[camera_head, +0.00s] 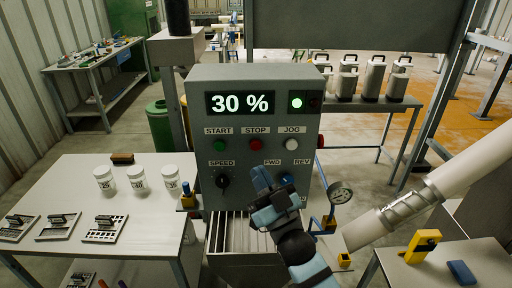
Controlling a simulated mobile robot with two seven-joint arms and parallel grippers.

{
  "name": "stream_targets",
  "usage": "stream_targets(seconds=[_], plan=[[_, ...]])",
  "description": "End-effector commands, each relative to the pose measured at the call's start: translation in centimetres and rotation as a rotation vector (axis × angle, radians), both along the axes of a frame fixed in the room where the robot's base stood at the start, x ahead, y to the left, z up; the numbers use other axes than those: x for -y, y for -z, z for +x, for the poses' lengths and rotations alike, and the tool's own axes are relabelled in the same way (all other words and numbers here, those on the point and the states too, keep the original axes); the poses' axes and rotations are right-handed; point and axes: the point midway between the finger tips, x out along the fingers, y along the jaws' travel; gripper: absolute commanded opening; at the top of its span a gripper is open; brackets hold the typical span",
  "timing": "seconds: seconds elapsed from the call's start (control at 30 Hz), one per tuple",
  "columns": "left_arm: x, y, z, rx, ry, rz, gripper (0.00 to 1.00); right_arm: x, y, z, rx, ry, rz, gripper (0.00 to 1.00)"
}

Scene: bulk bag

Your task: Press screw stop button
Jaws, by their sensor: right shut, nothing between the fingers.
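The grey control box (255,130) stands upright in the middle of the head view. Its display (240,103) reads 30 % and a green lamp (296,102) is lit beside it. The red STOP button (255,144) sits between the green START button (219,145) and the white JOG button (291,144). A black SPEED knob (222,181) is below on the left. My right gripper (262,180) is shut and empty, in front of the panel's lower part, below the STOP button and apart from it. It hides part of the FWD/REV area. My left gripper is not in view.
A white table (90,195) at left holds white jars (139,178) and small trays (57,227). A pressure gauge (340,193) and a pale pipe (420,198) are at right. A table (485,258) with a yellow tool (422,246) is front right.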

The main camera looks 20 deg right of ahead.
Motion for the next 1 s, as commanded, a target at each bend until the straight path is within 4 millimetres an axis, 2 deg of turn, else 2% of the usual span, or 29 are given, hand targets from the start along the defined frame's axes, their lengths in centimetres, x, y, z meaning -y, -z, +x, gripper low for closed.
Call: stream_targets(seconds=[0.2,0.43,0.63,1.0], plan=[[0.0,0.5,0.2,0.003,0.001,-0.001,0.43,0.9,0.1,3.2,0.002,0.000,-0.002,0.00],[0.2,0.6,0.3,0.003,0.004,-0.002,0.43,1.6,0.0,5.7,0.000,0.001,-0.001,0.00],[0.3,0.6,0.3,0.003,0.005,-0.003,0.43,1.9,0.0,6.7,0.000,0.001,-0.001,0.00],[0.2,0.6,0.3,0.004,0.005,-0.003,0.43,2.0,0.0,6.8,0.000,0.000,0.000,0.00]])
